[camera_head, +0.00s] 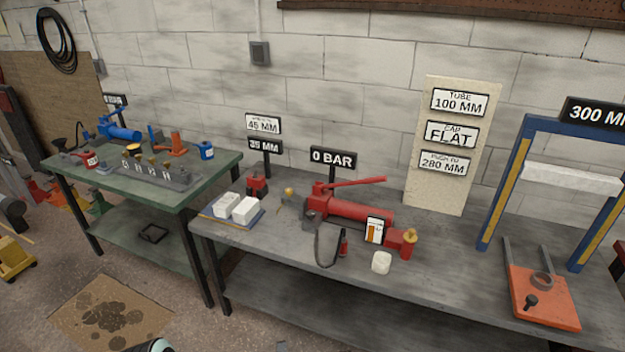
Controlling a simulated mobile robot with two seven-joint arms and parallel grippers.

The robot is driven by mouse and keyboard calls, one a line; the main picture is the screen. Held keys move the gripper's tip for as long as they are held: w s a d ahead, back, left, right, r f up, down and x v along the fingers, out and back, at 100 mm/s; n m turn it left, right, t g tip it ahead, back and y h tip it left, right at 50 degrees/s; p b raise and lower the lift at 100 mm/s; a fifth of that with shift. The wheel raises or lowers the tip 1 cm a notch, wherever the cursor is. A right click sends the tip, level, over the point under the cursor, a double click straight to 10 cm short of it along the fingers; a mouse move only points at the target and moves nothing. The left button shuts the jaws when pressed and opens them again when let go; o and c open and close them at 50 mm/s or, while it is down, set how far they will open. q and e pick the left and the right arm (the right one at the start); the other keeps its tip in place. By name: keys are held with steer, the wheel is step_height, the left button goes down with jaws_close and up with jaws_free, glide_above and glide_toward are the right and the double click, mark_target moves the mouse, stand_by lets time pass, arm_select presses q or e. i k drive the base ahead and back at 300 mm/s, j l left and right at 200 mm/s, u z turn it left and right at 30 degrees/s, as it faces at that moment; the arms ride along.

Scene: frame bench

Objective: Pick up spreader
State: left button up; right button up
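No object is labelled as the spreader. A small red and black tool (257,187) stands on the grey bench (455,255), in front of signs reading 45 MM (263,124) and 35 MM (265,147). It may be the spreader, but it is too small to tell. A red hand pump (350,208) with a long lever lies to its right, with a dark hose looping down in front. Neither gripper can be made out. A small dark and pale rounded piece shows at the bottom edge, and I cannot tell what it is.
White blocks (245,210) sit on a blue-edged tray left of the pump. A white roll (381,262) is near the front edge. A blue press frame (504,185) with an orange plate (543,297) stands right. A green table (215,166) with tools is left.

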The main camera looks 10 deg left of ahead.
mark_target(255, 181)
steer(key=j+z, duration=0.25)
steer(key=z, duration=0.15)
steer(key=i+j+z, duration=0.1)
steer(key=j+z, duration=0.15)
steer(key=z, duration=0.15)
steer(key=j+z, duration=0.25)
steer(key=z, duration=0.15)
steer(key=j+z, duration=0.2)
steer(key=j, duration=0.15)
steer(key=k+j+z, duration=0.15)
steer(key=j, duration=0.2)
steer(key=j+z, duration=0.2)
steer(key=j, duration=0.15)
steer(key=k, duration=0.05)
